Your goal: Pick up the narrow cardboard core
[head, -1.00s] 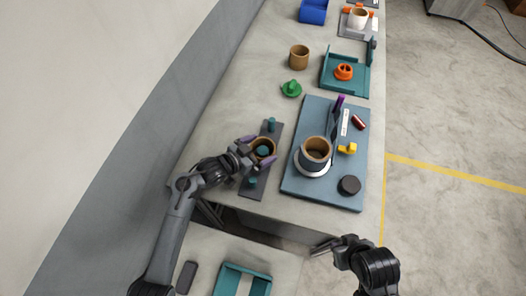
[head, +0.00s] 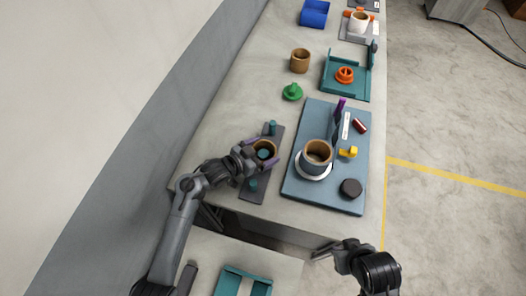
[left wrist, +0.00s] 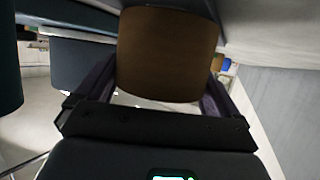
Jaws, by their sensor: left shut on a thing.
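The narrow cardboard core (head: 264,147) is a brown open cylinder at the dark grey plate with teal pegs (head: 254,190). A teal peg (head: 263,154) shows inside the core's opening. My left gripper (head: 262,152) is shut on the core, with its purple fingers on either side. In the left wrist view the brown core (left wrist: 168,52) fills the space between the fingers (left wrist: 160,95). Whether the core's lower edge touches the plate cannot be told. My right gripper (head: 322,252) is at the front of the table, away from the core; its jaws are too small to read.
A blue-grey board (head: 300,190) to the right holds a dark-wrapped core (head: 317,152) on a white disc, a yellow piece (head: 348,152) and a black knob (head: 351,188). A wider brown core (head: 300,60) and a green knob (head: 292,91) stand farther back. A teal tray (head: 352,85) is behind the board.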

